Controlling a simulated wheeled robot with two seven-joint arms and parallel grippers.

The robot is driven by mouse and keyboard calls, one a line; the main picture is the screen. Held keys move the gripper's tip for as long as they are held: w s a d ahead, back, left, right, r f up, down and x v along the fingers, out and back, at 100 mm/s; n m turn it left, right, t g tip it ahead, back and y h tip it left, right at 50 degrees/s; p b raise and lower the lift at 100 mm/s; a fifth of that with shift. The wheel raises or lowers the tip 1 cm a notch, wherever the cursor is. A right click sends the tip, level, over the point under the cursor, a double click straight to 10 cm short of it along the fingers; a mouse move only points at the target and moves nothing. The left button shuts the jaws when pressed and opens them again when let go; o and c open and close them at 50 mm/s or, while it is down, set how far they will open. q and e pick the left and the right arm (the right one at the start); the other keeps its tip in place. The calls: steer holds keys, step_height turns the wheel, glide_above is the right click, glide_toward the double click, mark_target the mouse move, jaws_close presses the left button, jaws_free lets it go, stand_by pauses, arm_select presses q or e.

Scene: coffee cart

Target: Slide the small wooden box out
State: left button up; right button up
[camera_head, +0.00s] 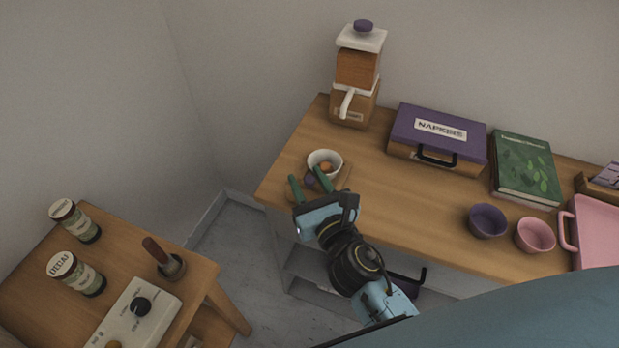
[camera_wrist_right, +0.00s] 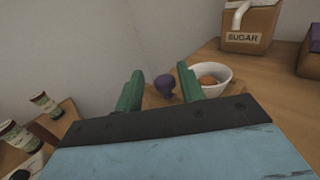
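My right gripper (camera_head: 306,174) is open near the left end of the long wooden counter. Its two green fingers stand on either side of a purple knob (camera_head: 310,181). In the right wrist view, the purple knob (camera_wrist_right: 164,87) shows between the open fingers (camera_wrist_right: 159,70), and I cannot tell whether they touch it. A small light-wood piece (camera_head: 344,178) shows beside the knob, partly hidden by my gripper; it may be the small wooden box. A white bowl (camera_head: 331,156) with an orange-brown thing inside is right by it. My left gripper is not in view.
A purple NAPKINS case (camera_head: 437,127), a green book (camera_head: 527,165), two cups and a pink tray (camera_head: 597,238) lie rightward. A lower table with jars (camera_head: 75,272) stands at left, across a floor gap.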

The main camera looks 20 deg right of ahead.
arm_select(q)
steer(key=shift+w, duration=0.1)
arm_select(e)
steer(key=shift+w, duration=0.1)
